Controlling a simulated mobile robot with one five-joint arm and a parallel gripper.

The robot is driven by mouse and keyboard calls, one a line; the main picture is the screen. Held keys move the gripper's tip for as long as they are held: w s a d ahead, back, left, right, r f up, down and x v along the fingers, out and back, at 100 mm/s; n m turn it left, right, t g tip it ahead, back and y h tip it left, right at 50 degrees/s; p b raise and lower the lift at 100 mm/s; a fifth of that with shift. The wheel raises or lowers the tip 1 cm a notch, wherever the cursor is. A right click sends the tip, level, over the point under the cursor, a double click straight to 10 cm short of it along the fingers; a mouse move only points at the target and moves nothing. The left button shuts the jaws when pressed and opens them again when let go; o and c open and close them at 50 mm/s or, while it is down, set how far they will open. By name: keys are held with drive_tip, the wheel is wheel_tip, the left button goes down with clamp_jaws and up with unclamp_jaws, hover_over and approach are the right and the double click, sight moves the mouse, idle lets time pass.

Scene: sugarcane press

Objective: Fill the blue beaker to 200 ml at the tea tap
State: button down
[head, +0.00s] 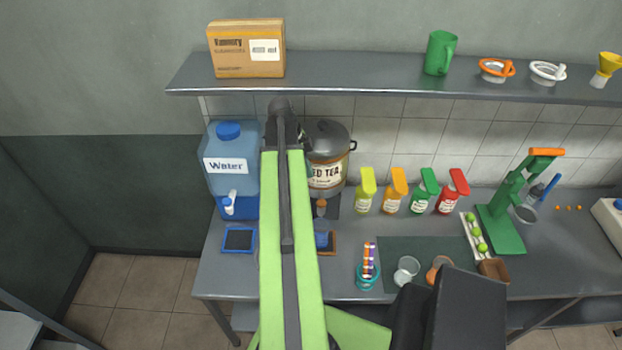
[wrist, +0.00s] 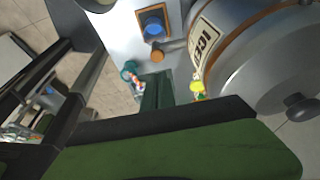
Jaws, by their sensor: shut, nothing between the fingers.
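The blue beaker (head: 321,240) stands on a wood-edged dark pad (head: 331,252), partly hidden behind my arm. In the wrist view the beaker (wrist: 154,28) is small, on the same pad, below the tea tap. The tea urn (head: 326,176) is a grey lidded pot with an "ICED TEA" label, partly covered by my arm. Its tap has an orange-brown knob (head: 321,206), which also shows in the wrist view (wrist: 157,56). My gripper (head: 281,130) is raised at the urn's left, shut and empty, apart from the beaker. The liquid level in the beaker cannot be read.
A blue water jug (head: 231,150) stands left of the urn, with a blue-edged pad (head: 239,239) in front. Several coloured bottles (head: 394,190) stand to the right. A teal cup of sticks (head: 367,277) stands nearer the front. A shelf (head: 370,78) runs above.

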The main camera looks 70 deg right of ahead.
sight(318, 201)
drive_tip(key=b+x, duration=0.3)
drive_tip(key=x, duration=0.1)
drive_tip(key=b+x, duration=0.4)
drive_tip(key=w+b+x, duration=0.1)
drive_tip(key=b+x, duration=0.3)
drive_tip(key=shift+s+a+f, duration=0.1)
drive_tip(key=shift+a+f, duration=0.1)
drive_tip(key=shift+f, duration=0.25)
drive_tip(key=f+b, duration=0.2)
drive_tip(key=shift+s+a+b, duration=0.1)
drive_tip(key=shift+a+b, duration=0.1)
drive_tip(key=shift+b, duration=0.15)
drive_tip(key=shift+d, duration=0.1)
idle(5.7)
